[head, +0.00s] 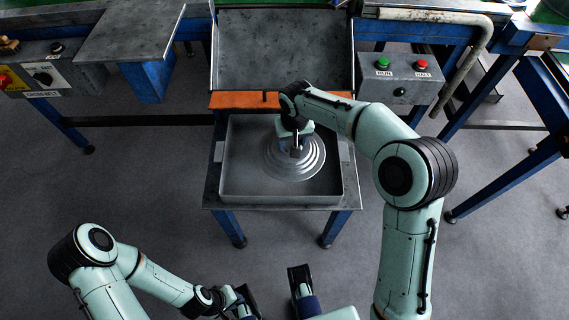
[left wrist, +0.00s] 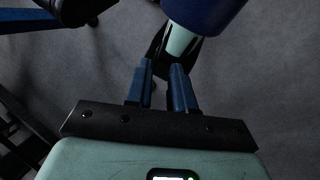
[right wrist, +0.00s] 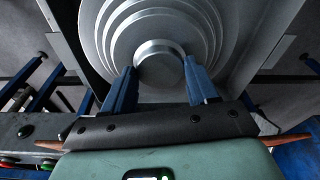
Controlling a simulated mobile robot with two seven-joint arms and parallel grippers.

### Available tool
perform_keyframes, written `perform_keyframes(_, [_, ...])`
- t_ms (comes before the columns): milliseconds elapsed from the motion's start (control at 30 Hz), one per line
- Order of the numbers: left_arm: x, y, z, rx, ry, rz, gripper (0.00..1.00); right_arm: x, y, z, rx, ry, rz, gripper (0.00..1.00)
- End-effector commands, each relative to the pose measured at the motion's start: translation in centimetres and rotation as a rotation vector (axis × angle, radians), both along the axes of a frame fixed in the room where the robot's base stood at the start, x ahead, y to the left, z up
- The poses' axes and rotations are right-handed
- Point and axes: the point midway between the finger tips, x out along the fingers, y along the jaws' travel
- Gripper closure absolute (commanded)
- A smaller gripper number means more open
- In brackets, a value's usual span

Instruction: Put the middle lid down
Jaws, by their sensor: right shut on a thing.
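My right gripper (head: 295,150) is over the grey metal tray (head: 232,188), pointing down at a round silvery lid with stepped rings (head: 311,166). In the right wrist view, its two blue fingers (right wrist: 160,68) are shut on the lid's round knob (right wrist: 160,58). Wider concentric rings (right wrist: 120,22) spread around the knob; I cannot tell whether they are one stepped lid or several stacked, nor whether the held lid is raised. My left gripper (left wrist: 163,66) is empty, its fingers a little apart, low over the floor and far from the tray.
The tray stands on a small blue-legged table (head: 350,190). Behind it are an orange edge (head: 237,100) and a sloped metal chute (head: 284,45). A button box (head: 399,80) is at the right, another control box (head: 42,70) at the left. The tray's left part is bare.

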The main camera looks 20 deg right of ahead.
Motion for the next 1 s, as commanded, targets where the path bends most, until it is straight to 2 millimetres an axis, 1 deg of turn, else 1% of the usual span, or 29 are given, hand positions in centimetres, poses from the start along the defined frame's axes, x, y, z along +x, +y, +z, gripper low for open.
perform_keyframes(200, [0.3, 0.0, -0.6, 0.001, -0.009, 0.001, 0.77, 0.0, 0.0, -3.4, 0.003, 0.0, -0.001, 0.96])
perform_keyframes(433, [0.6, 0.1, -1.0, 0.004, -0.018, 0.005, 0.77, 0.0, 0.0, -5.8, 0.002, -0.001, -0.001, 0.96])
perform_keyframes(633, [1.4, 0.4, -1.7, 0.014, -0.039, 0.013, 0.77, 0.0, 0.0, -9.1, 0.002, 0.001, -0.001, 0.96])
perform_keyframes(700, [1.5, 0.5, -1.8, 0.015, -0.043, 0.015, 0.77, 0.0, 0.0, -9.5, 0.003, -0.002, -0.001, 0.96])
perform_keyframes(1000, [1.6, 0.5, -1.9, 0.017, -0.046, 0.017, 0.77, 0.0, 0.0, -9.6, 0.002, -0.003, -0.001, 0.96])
